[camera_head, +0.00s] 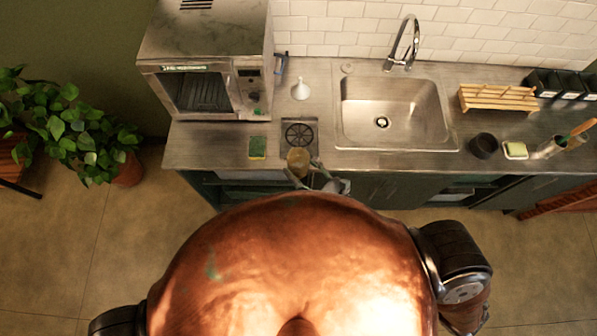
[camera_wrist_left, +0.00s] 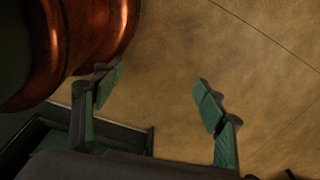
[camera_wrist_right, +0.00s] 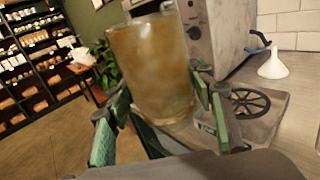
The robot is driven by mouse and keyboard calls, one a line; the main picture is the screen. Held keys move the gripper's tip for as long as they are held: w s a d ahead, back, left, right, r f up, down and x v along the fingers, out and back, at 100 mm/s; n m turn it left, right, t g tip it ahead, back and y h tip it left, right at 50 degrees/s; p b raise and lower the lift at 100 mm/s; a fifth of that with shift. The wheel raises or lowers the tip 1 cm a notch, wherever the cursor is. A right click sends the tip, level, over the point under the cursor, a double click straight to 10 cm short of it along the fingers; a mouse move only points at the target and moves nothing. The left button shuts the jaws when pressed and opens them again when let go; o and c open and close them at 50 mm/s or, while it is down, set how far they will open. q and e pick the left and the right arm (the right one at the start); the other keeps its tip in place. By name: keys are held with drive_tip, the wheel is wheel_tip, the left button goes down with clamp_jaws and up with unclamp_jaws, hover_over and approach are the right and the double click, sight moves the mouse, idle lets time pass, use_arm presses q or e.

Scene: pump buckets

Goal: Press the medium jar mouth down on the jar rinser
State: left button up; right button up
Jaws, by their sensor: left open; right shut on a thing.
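The jar (camera_head: 299,160), brownish and translucent, is held at the counter's front edge, just in front of the jar rinser (camera_head: 299,134). My right gripper (camera_head: 312,178) is shut on it. In the right wrist view the jar (camera_wrist_right: 152,68) stands between the green fingers, slightly tilted in the picture; I cannot tell which end is its mouth. The rinser there is a dark spoked ring (camera_wrist_right: 248,102) on a grey plate, right of the jar and apart from it. My left gripper (camera_wrist_left: 160,88) is open and empty above the floor; it is hidden in the head view.
A green-yellow sponge (camera_head: 257,147) lies left of the rinser, with a steel machine (camera_head: 203,85) behind it. A white funnel (camera_head: 300,90) stands behind the rinser. The sink (camera_head: 390,105) is to the right. A black cup (camera_head: 483,146) and a wooden rack (camera_head: 497,98) are farther right.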

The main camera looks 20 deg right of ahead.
drive_tip(key=w+d+f+b, duration=0.1)
drive_tip(key=w+d+b, duration=0.15)
drive_tip(key=w, duration=0.75)
drive_tip(key=w+d+f+b, duration=0.1)
drive_tip(key=w+d, duration=0.2)
drive_tip(key=w, duration=0.6)
drive_tip(key=f+b, duration=0.5)
drive_tip(key=b, duration=0.1)
drive_tip(key=shift+w+d+f+b, duration=0.15)
drive_tip(key=shift+w+f+b, duration=0.15)
drive_tip(key=shift+w+f, duration=0.1)
use_arm(q)
wheel_tip(320, 180, down, 12)
drive_tip(key=w+b, duration=0.1)
drive_tip(key=b, duration=0.1)
drive_tip(key=shift+w, duration=0.3)
use_arm(e)
drive_tip(key=shift+f, duration=1.15)
drive_tip(key=o, duration=0.8)
drive_tip(key=c, duration=0.8)
use_arm(q)
drive_tip(key=shift+r, duration=0.1)
use_arm(e)
drive_tip(key=shift+s, duration=0.1)
drive_tip(key=shift+c, duration=0.3)
